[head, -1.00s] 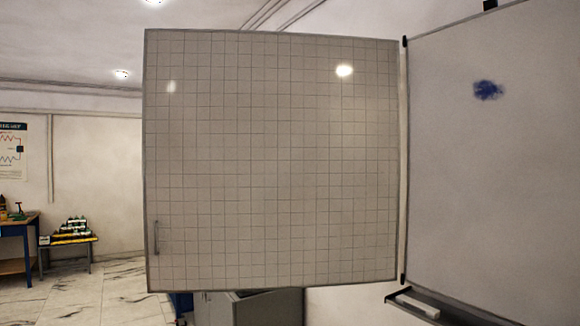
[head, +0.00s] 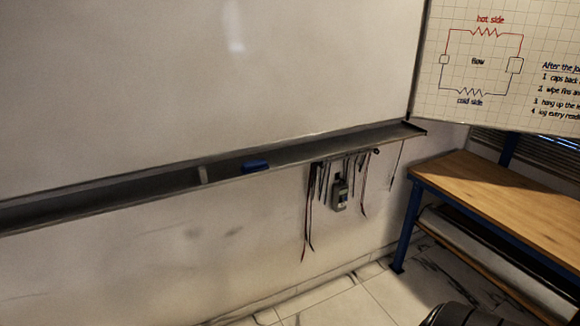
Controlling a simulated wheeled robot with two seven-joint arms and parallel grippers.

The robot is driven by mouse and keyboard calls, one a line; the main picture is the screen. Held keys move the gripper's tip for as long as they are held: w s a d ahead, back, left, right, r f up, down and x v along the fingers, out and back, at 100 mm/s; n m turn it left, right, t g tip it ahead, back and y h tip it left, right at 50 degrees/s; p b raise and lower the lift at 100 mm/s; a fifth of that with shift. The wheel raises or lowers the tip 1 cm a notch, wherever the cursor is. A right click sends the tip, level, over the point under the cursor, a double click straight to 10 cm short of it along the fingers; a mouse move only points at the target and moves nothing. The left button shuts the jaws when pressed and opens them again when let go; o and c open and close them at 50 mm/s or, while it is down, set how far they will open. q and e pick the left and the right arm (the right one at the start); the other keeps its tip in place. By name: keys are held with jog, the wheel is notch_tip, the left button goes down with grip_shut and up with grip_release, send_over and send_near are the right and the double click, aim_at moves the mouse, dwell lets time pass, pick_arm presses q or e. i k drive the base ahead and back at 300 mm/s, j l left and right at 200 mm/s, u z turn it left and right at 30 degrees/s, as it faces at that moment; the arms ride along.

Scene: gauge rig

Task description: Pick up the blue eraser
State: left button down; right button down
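The blue eraser (head: 256,166) lies on the dark ledge (head: 120,193) that runs along the bottom of the whiteboard, a little left of the picture's middle. It is a small dark blue block lying near the ledge's front edge. Neither of my grippers is in the head view, and nothing touches the eraser.
A short pale piece (head: 203,175) is on the ledge left of the eraser. Cables and a handheld meter (head: 340,194) hang below the ledge. A wooden workbench (head: 500,205) with blue legs stands at the right. A gridded board (head: 480,65) is above it. Some floor shows below.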

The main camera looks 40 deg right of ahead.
aim_at(256, 166)
jog(key=z, duration=1.15)
